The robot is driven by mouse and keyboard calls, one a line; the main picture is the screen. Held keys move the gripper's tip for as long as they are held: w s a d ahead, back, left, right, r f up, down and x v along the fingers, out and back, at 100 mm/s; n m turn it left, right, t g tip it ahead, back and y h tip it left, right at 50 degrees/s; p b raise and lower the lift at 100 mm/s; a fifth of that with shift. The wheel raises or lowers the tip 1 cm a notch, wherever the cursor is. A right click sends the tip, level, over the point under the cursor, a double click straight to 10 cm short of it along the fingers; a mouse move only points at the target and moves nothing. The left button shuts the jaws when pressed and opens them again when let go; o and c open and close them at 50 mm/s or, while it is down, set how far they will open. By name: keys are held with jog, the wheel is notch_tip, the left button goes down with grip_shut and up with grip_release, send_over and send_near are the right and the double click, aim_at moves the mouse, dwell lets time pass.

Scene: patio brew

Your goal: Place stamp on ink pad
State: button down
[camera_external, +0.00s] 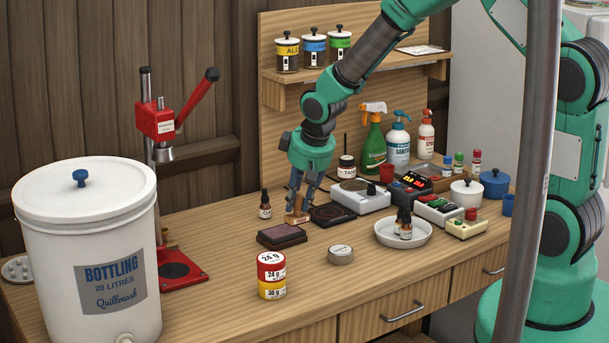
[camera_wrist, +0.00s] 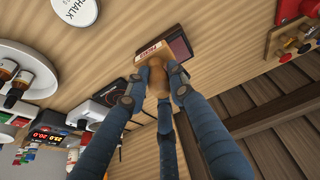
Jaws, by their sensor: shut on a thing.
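The wooden stamp (camera_external: 297,218) is in my gripper (camera_external: 302,200), behind and slightly right of the ink pad in the external view. My gripper's fingers (camera_wrist: 158,76) close around the stamp's handle (camera_wrist: 157,88) in the wrist view. The stamp's wide base with a red label (camera_wrist: 149,50) points away from the wrist camera. The dark ink pad (camera_external: 282,237) lies flat on the bench with a reddish-brown top. In the wrist view the ink pad (camera_wrist: 181,46) shows just beyond the stamp, partly covered by it. I cannot tell the stamp's height above the bench.
A dark flat plate (camera_external: 332,215) and a white scale (camera_external: 360,199) stand right of the stamp. A small dropper bottle (camera_external: 265,206) stands to its left. A round tin (camera_external: 340,254) and stacked weight-labelled tins (camera_external: 271,275) are nearer the front. Bare bench surrounds the ink pad's front.

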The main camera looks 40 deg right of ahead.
jog(key=w, duration=0.5)
jog(key=shift+w+a+f, duration=0.3)
jog(key=shift+w+a, duration=0.05)
jog(key=shift+a, duration=0.05)
jog(key=shift+f+b, duration=0.55)
jog(key=shift+f, duration=1.15)
jog(key=shift+f, duration=0.15)
jog(key=c, duration=1.5)
grip_release()
